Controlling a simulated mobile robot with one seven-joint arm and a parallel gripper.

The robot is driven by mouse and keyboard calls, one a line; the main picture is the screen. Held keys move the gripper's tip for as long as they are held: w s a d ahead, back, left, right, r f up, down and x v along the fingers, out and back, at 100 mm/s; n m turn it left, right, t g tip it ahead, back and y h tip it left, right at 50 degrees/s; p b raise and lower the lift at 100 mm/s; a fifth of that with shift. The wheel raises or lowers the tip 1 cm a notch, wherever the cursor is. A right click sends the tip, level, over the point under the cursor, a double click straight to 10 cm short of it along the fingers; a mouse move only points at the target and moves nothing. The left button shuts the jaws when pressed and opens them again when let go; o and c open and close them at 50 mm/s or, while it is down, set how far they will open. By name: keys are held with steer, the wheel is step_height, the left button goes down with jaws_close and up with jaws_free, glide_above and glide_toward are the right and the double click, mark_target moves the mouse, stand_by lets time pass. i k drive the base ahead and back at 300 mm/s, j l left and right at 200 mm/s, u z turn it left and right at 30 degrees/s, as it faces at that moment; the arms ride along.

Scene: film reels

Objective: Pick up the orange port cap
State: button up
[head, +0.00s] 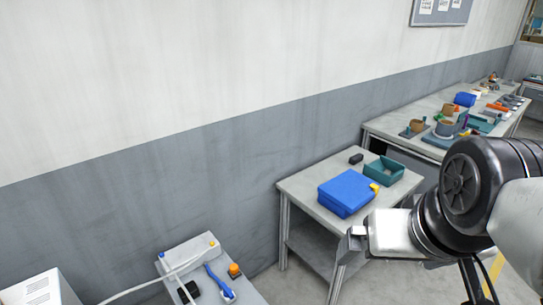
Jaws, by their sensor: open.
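A small orange cap-like piece (234,269) sits at the right side of the grey bench top (252,292) at the bottom of the view. It looks like the orange port cap, but it is too small to be sure. A smaller orange spot (212,244) shows at the back edge of the same top. My gripper (354,237) is in front of the middle table, to the right of and well apart from the orange piece. It is open, seen from the side, and nothing shows between its fingers.
A blue-handled tool (218,281), a black item (188,291) and a pale cable (150,282) share the grey top. The middle table (300,190) bears a blue case (346,192) and a teal tray (384,170). A cluttered long table (385,127) stands beyond. A wall runs behind.

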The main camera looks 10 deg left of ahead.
mark_target(233, 269)
steer(key=u, duration=1)
steer(key=k, duration=0.85)
steer(key=i+z, duration=0.15)
steer(key=z, duration=0.25)
steer(key=i+j+z, duration=0.15)
steer(key=z, duration=0.25)
steer(key=i+j+z, duration=0.1)
steer(key=z, duration=0.25)
